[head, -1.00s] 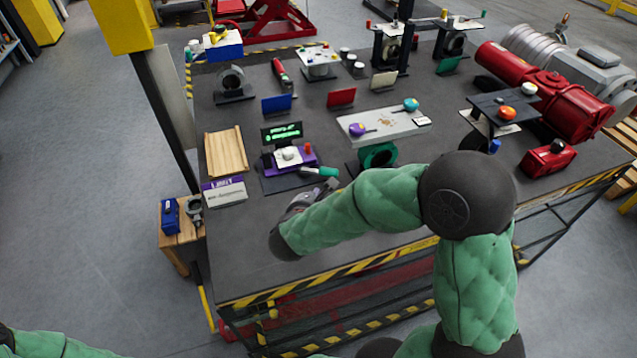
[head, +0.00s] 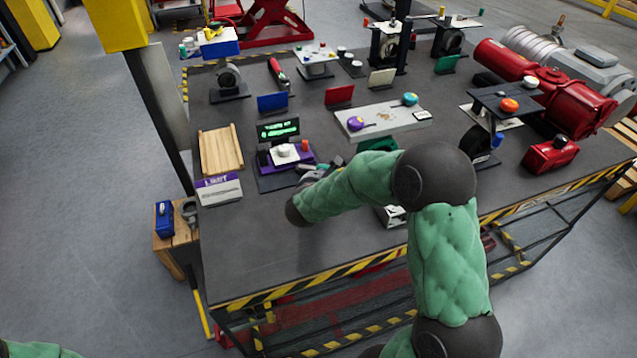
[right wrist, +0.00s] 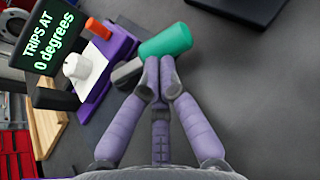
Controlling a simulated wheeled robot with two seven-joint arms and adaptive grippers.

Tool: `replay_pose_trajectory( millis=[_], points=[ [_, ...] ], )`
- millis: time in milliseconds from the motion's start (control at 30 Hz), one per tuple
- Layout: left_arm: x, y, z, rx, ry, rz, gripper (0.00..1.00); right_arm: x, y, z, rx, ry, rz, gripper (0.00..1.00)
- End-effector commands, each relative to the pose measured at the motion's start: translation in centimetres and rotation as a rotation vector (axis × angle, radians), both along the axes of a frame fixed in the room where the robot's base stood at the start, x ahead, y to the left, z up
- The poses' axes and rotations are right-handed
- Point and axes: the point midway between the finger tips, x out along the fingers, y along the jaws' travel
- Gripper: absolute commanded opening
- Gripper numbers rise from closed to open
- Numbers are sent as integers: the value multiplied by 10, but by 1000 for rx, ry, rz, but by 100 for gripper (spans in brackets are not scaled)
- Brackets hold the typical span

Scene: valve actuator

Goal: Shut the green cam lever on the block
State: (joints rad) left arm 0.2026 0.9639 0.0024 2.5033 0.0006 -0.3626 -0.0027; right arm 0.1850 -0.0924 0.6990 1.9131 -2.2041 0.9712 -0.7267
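The purple block (head: 304,161) stands on the bench below a small dark display (head: 278,130). In the right wrist view the block (right wrist: 120,45) is at the upper left. The green lever handle (right wrist: 166,40) lies to the right of the block, with a grey shaft (right wrist: 127,73) beside it. My right gripper (right wrist: 161,68) has its purple-grey fingers drawn together, the tips at the lower edge of the green handle. I cannot tell whether they touch it; they do not wrap around it. In the head view my arm and gripper mostly hide the lever. My left gripper is out of view.
The display (right wrist: 48,40) reads "TRIPS AT 0 degrees". A white knob (right wrist: 76,66) and an orange knob (right wrist: 98,28) are on the block. A wooden tray (head: 221,150) and a labelled box (head: 219,190) stand to its left. The bench front is largely clear.

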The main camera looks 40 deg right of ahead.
Motion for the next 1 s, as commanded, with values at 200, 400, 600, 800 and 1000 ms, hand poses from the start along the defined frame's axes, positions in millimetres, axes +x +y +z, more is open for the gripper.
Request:
replay_pose_trajectory(
  millis=[200,400,600,800,1000],
  points=[
    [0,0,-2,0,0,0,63,4,-6,-3,0,0,-1,0],
    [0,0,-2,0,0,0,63,4,-5,-3,0,0,0,0],
    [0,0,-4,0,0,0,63,4,-7,-3,0,0,-1,0],
    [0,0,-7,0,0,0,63,5,-10,-4,0,0,-1,0],
    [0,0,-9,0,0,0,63,6,-12,-4,0,0,-1,0]
  ],
)
